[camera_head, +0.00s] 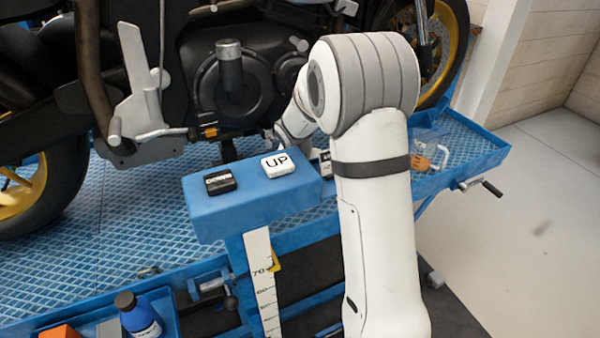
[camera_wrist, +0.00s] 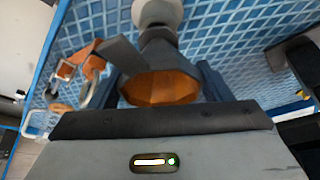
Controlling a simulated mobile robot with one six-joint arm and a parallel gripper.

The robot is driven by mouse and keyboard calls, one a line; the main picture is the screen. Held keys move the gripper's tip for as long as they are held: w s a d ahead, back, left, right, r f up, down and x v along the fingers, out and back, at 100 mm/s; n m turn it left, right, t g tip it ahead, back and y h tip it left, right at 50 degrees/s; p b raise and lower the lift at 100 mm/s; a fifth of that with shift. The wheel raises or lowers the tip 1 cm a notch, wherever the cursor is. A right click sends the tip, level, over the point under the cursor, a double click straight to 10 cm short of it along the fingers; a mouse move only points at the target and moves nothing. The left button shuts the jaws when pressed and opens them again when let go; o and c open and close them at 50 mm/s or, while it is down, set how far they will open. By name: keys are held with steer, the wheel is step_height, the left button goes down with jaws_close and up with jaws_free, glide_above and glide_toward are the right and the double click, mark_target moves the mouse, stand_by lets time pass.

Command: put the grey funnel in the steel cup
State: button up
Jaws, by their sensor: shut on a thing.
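The grey funnel (camera_wrist: 160,55) shows in the wrist view with its wide mouth toward the camera and an orange-brown inside. My gripper (camera_wrist: 161,84) is shut on it, with a dark finger on each side of the mouth. A flat grey tab sticks out from the funnel's left side. A pale grey round thing (camera_wrist: 157,12), perhaps the steel cup, shows just beyond the funnel's narrow end at the top edge. I cannot tell whether the two touch.
A blue lift platform (camera_head: 110,215) carries a motorcycle (camera_head: 235,85). A blue control box (camera_head: 240,205) with an UP button (camera_head: 277,165) stands left of my arm. Orange-and-metal items (camera_wrist: 92,72) lie left of the funnel. A blue bottle (camera_head: 138,315) stands at lower left.

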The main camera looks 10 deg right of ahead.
steer(key=shift+f+b, duration=0.4)
steer(key=shift+b, duration=0.05)
stand_by(0.4)
